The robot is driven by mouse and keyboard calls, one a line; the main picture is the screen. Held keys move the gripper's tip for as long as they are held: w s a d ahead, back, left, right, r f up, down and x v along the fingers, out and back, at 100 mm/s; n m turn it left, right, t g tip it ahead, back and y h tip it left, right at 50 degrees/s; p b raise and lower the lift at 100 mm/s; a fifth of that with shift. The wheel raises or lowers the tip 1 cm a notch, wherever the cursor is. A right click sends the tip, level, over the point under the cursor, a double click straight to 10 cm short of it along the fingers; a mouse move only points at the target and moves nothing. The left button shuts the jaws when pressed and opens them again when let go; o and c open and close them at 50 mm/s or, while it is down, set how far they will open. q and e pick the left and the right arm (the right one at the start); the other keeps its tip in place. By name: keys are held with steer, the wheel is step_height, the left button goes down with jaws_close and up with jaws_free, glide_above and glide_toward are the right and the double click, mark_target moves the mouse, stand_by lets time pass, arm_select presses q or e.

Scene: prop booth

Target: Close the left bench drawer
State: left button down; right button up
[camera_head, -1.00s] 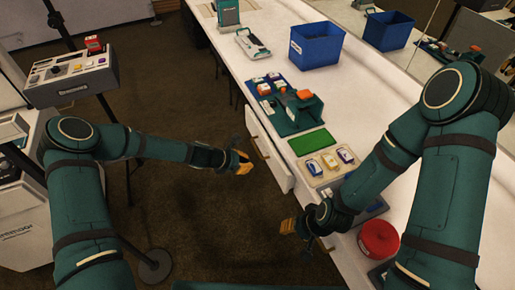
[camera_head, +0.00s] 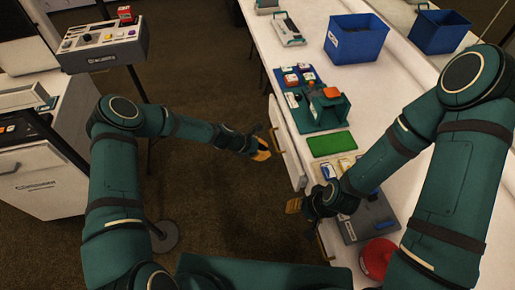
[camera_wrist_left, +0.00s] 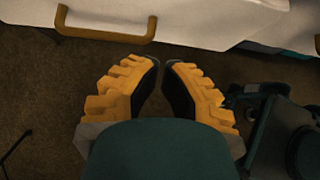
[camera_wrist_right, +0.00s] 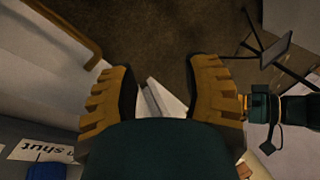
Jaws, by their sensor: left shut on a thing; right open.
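The left bench drawer has a white front (camera_head: 291,158) with a yellow handle (camera_head: 276,140), on the bench's side facing me. It appears to stand out from the bench; how far is hard to tell. A white front with a yellow handle (camera_wrist_left: 105,38) fills the top of the left wrist view. My left gripper (camera_head: 262,148) is just in front of the drawer. Its fingers (camera_wrist_left: 161,64) are drawn together, below and right of the handle, not around it; I see nothing between them. My right gripper (camera_head: 293,206) is open and empty by the bench's near edge.
The white bench (camera_head: 285,62) carries a blue bin (camera_head: 357,40), a green mat (camera_head: 332,144), a teal fixture (camera_head: 318,112) and a red round thing (camera_head: 377,258). A console (camera_head: 104,45) stands at left.

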mark_target(288, 147)
arm_select(q)
steer(key=d, duration=0.2)
steer(key=w+d+f, duration=0.1)
steer(key=d+f, duration=0.1)
steer(key=d, duration=0.1)
steer(key=shift+w+d+f+b, duration=0.25)
steer(key=shift+w+d+b, duration=0.05)
steer(key=shift+w+d, duration=0.25)
steer(key=shift+d, duration=0.15)
steer(key=d, duration=0.2)
steer(key=w+d+b, duration=0.1)
steer(key=d, duration=0.1)
steer(key=shift+w+d+b, duration=0.15)
steer(key=shift+w+b, duration=0.05)
steer(key=shift+b, duration=0.1)
steer(key=shift+r, duration=0.1)
